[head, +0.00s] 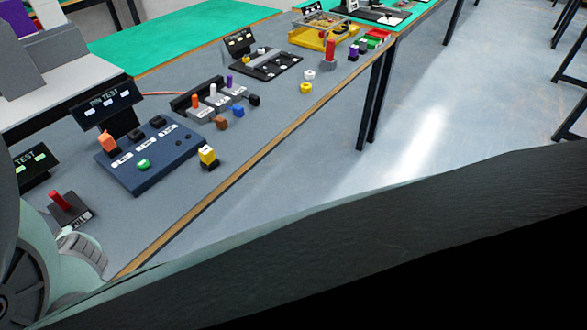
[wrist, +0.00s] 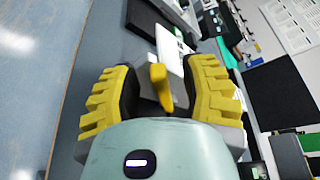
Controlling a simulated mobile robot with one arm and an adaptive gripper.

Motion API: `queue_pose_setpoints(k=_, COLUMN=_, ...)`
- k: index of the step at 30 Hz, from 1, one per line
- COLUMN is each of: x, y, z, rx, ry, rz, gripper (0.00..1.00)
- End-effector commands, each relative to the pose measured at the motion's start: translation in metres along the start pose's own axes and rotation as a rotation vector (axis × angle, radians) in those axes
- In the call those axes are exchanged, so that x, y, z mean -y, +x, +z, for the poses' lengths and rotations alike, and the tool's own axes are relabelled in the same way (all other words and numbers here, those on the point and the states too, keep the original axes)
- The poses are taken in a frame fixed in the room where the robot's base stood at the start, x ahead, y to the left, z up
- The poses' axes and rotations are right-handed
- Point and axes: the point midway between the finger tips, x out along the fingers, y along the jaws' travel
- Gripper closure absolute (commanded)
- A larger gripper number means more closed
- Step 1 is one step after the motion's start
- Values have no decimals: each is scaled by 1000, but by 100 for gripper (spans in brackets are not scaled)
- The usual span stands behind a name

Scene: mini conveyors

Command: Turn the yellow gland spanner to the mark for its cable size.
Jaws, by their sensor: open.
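In the wrist view a yellow upright piece (wrist: 160,86), which looks like the gland spanner's handle, stands between the fingers of my gripper (wrist: 161,68). My gripper is open, with one yellow ridged finger on each side of the piece. I see a gap on both sides, though contact lower down is hidden. A white plate (wrist: 168,48) shows just beyond the piece. Its marks are too small to read. I cannot pick out the spanner or my gripper's fingers in the head view.
In the head view a blue panel (head: 183,168) with buttons and a yellow-and-black block (head: 207,158) stand on the grey table. A red lever on a dark base (head: 72,214) is near the lower left. A wooden edge (head: 240,181) bounds the table, with open floor beyond.

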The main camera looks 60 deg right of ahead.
Motion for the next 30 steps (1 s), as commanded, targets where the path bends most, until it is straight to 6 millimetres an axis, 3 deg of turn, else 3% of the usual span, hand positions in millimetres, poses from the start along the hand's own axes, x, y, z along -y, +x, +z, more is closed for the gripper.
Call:
queue_pose_setpoints(k=10, x=0, y=3, z=0, rx=0, ry=-1, rz=0, gripper=56)
queue_pose_setpoints(k=11, x=0, y=3, z=0, rx=0, ry=-1, rz=1, gripper=52)
queue_pose_setpoints(k=24, x=0, y=3, z=0, rx=0, ry=0, rz=0, gripper=98)
queue_pose_setpoints(k=30, x=0, y=3, z=0, rx=0, ry=0, rz=0, gripper=100)
